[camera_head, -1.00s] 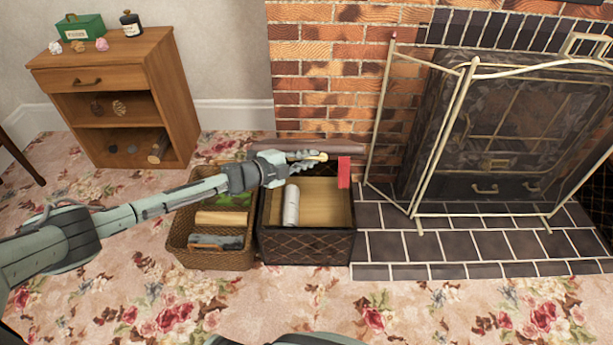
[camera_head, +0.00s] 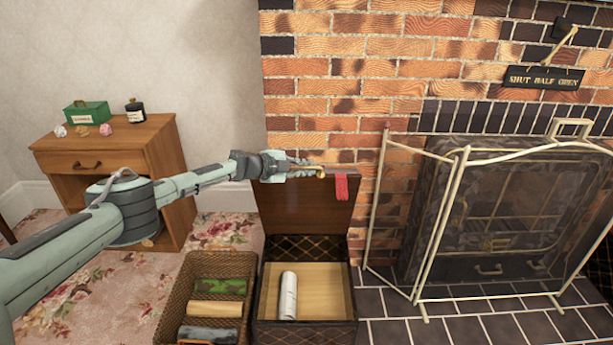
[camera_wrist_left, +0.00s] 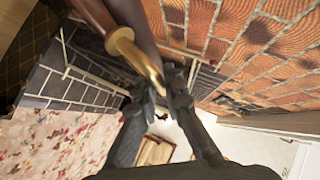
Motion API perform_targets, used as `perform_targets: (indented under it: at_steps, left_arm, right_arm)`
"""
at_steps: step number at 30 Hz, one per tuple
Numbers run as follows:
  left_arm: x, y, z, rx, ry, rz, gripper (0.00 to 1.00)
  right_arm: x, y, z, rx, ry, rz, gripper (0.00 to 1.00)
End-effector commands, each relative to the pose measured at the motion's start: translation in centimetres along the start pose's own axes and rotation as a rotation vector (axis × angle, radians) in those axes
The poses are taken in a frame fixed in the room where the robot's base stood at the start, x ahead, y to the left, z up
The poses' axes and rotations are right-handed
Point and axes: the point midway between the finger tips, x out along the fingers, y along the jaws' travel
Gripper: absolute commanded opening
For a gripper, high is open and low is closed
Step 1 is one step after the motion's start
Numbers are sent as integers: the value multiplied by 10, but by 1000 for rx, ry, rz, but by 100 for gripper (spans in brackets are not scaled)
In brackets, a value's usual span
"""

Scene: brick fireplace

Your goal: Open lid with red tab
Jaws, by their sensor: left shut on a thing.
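The lid (camera_head: 300,210) is a brown panel standing raised, near upright, at the back of a dark patterned box (camera_head: 300,247). The red tab (camera_head: 341,187) hangs from the right part of its top edge. The exact contact is partly hidden. My right gripper is out of view.
The open box holds a white roll (camera_head: 288,295). A wicker basket (camera_head: 246,270) with several items stands left of it. A wooden cabinet (camera_head: 130,150) is at the left.

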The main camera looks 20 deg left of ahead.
Motion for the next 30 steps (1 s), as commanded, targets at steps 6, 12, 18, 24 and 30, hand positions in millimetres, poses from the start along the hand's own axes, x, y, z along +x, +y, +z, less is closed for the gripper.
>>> perform_targets:
  at_steps: [6, 12, 18, 24, 30]
  left_arm:
    - [1, -6, 2, -12, -3, 9, 0]
    - [1, -6, 2, -13, -3, 10, 0]
    - [1, -6, 2, -13, -2, 10, 13]
    - [2, -5, 2, -12, -1, 12, 31]
    - [2, -4, 2, -12, -1, 13, 31]
  right_arm:
    - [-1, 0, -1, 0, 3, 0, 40]
    - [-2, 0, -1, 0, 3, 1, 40]
    - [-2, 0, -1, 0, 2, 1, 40]
    - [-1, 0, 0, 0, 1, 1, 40]
    - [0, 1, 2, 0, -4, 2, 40]
